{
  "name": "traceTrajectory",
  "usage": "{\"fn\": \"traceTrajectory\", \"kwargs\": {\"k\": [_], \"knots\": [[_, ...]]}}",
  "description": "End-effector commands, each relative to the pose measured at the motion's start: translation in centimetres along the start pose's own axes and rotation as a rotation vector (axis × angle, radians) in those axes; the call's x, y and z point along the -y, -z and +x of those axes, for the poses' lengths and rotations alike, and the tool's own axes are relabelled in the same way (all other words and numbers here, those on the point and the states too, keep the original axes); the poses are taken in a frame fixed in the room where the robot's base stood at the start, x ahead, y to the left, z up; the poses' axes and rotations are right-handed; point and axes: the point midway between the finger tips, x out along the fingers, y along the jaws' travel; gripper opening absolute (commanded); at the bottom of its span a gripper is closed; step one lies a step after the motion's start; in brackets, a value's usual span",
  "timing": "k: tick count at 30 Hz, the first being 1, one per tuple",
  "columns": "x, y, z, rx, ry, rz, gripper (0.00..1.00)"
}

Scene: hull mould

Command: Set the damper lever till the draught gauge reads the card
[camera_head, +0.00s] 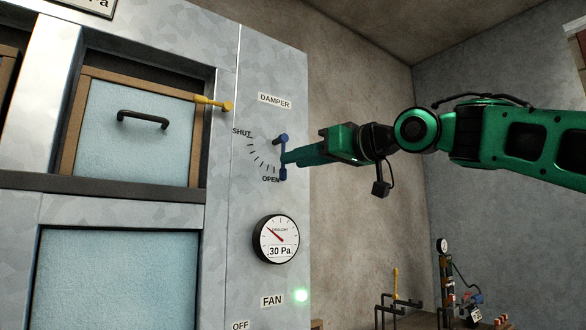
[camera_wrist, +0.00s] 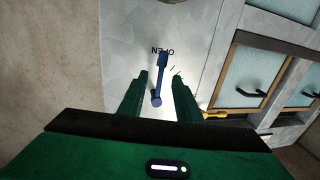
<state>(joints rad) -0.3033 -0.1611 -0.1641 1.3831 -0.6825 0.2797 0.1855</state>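The blue damper lever (camera_head: 283,142) is on the grey panel beside an arc of marks from SHUT to OPEN. It hangs downward, its lower end near OPEN. It also shows in the wrist view (camera_wrist: 161,66). My gripper (camera_head: 286,158) is at the lever's lower half and hides part of it. In the wrist view my gripper (camera_wrist: 161,74) has its fingers apart, with the lever between them and a gap on each side. The round draught gauge (camera_head: 276,239) below shows "30 Pa", its red needle pointing up and left.
A pale door with a black handle (camera_head: 143,119) and yellow latch (camera_head: 214,103) is left of the lever. Pipes (camera_head: 396,300) stand at lower right. Right of the panel is open room.

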Motion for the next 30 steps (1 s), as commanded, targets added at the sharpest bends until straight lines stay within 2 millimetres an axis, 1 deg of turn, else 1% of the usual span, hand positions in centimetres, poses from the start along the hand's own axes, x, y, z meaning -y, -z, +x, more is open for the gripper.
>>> {"fn": "traceTrajectory", "kwargs": {"k": [1,6,10,17,18,19,20,21,22,26,30], "knots": [[0.0,-0.1,0.8,0.001,0.001,0.001,0.31],[0.0,0.0,2.3,0.001,0.000,0.000,0.31],[0.0,0.0,2.7,0.001,-0.001,0.000,0.31],[-0.1,0.0,2.8,0.001,-0.001,0.000,0.31],[-0.1,0.0,2.8,0.001,-0.001,0.000,0.26],[-0.1,0.0,2.8,0.001,-0.001,0.000,0.19],[-0.1,0.0,2.8,0.001,-0.001,0.000,0.12],[-0.1,0.0,2.8,0.001,-0.002,0.001,0.02],[-0.1,0.0,2.8,0.001,-0.002,0.001,0.00],[-0.4,0.0,2.5,0.000,-0.004,0.001,0.00],[-0.1,-0.1,2.8,-0.001,-0.002,0.008,0.00]]}}
